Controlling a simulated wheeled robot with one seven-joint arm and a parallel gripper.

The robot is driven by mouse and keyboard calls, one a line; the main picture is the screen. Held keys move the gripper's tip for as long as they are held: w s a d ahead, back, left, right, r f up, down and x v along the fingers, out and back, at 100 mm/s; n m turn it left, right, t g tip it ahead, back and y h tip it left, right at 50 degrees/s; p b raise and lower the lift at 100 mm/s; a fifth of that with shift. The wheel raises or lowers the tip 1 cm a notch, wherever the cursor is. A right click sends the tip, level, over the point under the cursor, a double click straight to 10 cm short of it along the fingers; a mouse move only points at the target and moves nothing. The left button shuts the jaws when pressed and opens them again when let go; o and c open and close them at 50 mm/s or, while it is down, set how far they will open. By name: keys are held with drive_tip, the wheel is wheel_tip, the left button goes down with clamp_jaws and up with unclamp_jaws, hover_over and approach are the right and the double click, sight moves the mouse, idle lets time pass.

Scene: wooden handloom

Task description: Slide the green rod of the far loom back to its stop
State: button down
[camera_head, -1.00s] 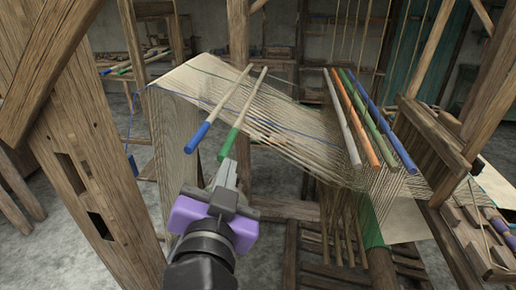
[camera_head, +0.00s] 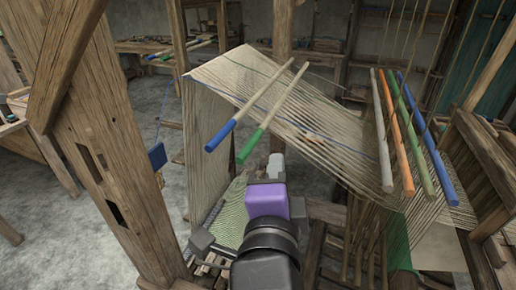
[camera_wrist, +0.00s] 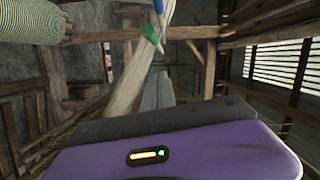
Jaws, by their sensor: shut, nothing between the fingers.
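A rod with a green end (camera_head: 250,147) lies across the pale warp of the loom in front of me, beside a rod with a blue end (camera_head: 220,137). Their coloured ends stick out past the warp's near edge. My gripper (camera_head: 276,160) is shut and empty, just right of and below the green end. I cannot tell whether they touch. In the wrist view, the green end (camera_wrist: 150,33) shows beyond my fingertips (camera_wrist: 158,90). Another loom in the background also holds blue- and green-ended rods (camera_head: 188,46), small and partly hidden.
Grey, orange, green and blue rods (camera_head: 421,150) stand in a row at the right above the threads. A thick wooden post (camera_head: 95,140) rises at the left. A blue block (camera_head: 157,156) hangs on a cord. Bare floor (camera_head: 60,235) shows at the lower left.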

sight(245, 151)
drive_tip(key=w+a+f+p, duration=0.1)
drive_tip(key=w+a+p, duration=0.1)
drive_tip(key=w, duration=0.3)
drive_tip(key=shift+a, duration=0.6)
drive_tip(key=shift+w+a+r+b, duration=0.1)
drive_tip(key=shift+w+a+b, duration=0.1)
drive_tip(key=shift+a+b, duration=0.35)
drive_tip(key=shift+w+a+r+b, duration=0.1)
drive_tip(key=shift+w+a+b, duration=0.1)
drive_tip(key=shift+a+b, duration=0.3)
drive_tip(key=shift+w+a+r, duration=0.15)
drive_tip(key=shift+a+r, duration=0.2)
drive_tip(key=shift+a, duration=0.2)
